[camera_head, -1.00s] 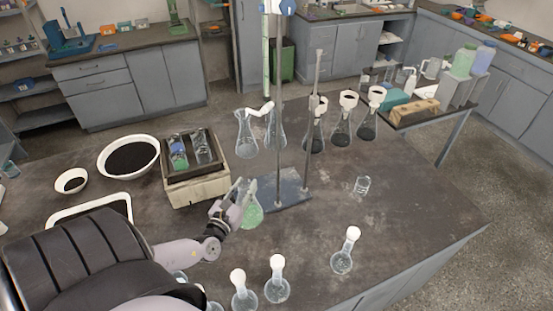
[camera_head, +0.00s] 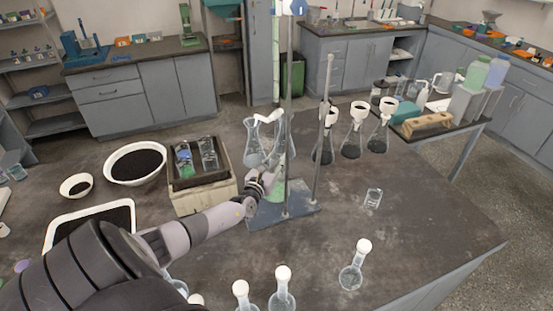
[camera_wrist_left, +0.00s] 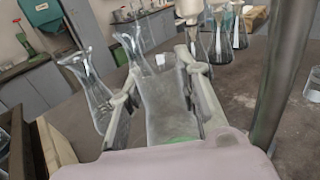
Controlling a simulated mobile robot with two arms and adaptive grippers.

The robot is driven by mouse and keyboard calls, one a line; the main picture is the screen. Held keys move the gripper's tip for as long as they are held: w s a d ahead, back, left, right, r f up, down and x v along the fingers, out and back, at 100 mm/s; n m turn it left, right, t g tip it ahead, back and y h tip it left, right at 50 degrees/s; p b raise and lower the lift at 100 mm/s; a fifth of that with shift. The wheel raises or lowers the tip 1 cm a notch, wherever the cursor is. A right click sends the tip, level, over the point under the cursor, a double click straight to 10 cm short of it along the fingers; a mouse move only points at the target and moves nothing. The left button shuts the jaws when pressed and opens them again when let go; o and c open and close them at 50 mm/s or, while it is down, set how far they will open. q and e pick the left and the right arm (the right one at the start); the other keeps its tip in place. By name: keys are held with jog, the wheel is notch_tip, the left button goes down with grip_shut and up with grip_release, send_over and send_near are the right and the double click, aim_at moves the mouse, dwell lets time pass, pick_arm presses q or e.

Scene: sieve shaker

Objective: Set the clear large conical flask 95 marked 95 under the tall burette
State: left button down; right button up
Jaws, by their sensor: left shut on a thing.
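My left gripper (camera_head: 264,182) is shut on a clear conical flask (camera_head: 278,190) with green liquid in it. In the left wrist view the flask (camera_wrist_left: 165,105) stands between the two fingers (camera_wrist_left: 160,95), with green low in it. No marking is readable. The tall burette (camera_head: 276,60) hangs on a stand, its lower part in line with the held flask. The stand's blue base (camera_head: 262,213) lies under and beside the flask. I cannot tell whether the flask touches the base. My right gripper is not in view.
Two empty clear conical flasks (camera_head: 253,145) stand behind the stand. Flasks with dark contents (camera_head: 351,140) are to the right. A box with bottles (camera_head: 200,198) stands left of my gripper. A small beaker (camera_head: 373,198) and stoppered flasks (camera_head: 353,278) stand nearer the front. The right tabletop is mostly clear.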

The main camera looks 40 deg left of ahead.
pick_arm(q)
jog(key=shift+w+a+r, duration=0.1)
jog(key=shift+w, duration=0.2)
notch_tip(320, 180, down, 4)
jog(key=b, duration=0.3)
jog(key=shift+r, duration=0.2)
jog(key=shift+w+r, duration=0.1)
jog(key=c, duration=1.2)
grip_release()
jog(key=shift+f, duration=0.2)
